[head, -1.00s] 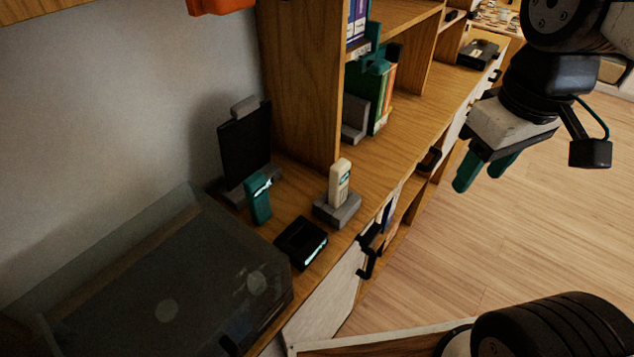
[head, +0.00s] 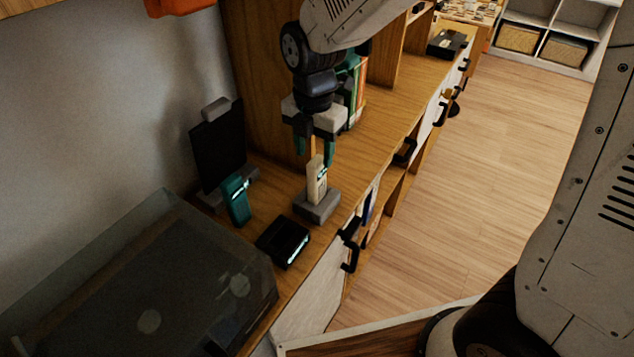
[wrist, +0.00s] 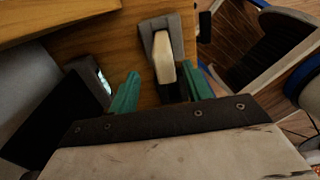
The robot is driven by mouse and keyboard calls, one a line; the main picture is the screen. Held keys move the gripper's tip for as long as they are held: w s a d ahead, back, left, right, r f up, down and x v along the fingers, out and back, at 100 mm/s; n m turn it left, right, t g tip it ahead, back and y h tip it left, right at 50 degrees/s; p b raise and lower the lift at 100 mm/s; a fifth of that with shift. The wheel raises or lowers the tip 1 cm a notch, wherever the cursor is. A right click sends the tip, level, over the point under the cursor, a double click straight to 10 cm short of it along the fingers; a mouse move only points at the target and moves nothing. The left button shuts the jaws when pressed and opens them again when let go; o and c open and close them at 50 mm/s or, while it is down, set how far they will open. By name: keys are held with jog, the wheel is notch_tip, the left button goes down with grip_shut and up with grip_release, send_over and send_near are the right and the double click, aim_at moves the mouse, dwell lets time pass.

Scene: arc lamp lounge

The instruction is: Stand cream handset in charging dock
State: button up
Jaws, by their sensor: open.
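The cream handset (head: 316,184) stands upright in a grey block-shaped base (head: 318,207) on the wooden cabinet top. It also shows in the wrist view (wrist: 163,62). A low black box (head: 283,243) with a lit strip, which looks like a dock, sits in front and to the left of it, with nothing standing in it. My gripper (head: 315,152) points down over the handset, its teal fingers open. The handset's top appears between or just below the fingertips in the head view. In the wrist view the handset lies between the finger lines; contact is not clear.
A teal handset (head: 237,200) stands left of the cream one, by a dark upright panel (head: 218,148). A translucent-lidded box (head: 150,285) fills the near left of the cabinet top. A wooden shelf upright (head: 258,90) and books (head: 360,90) rise behind. Open floor lies right.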

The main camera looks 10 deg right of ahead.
aim_at(317, 160)
jog(key=f, duration=0.5)
jog(key=shift+s+d+f, duration=0.2)
jog(key=shift+c, duration=0.3)
grip_shut()
jog(key=shift+r, duration=0.1)
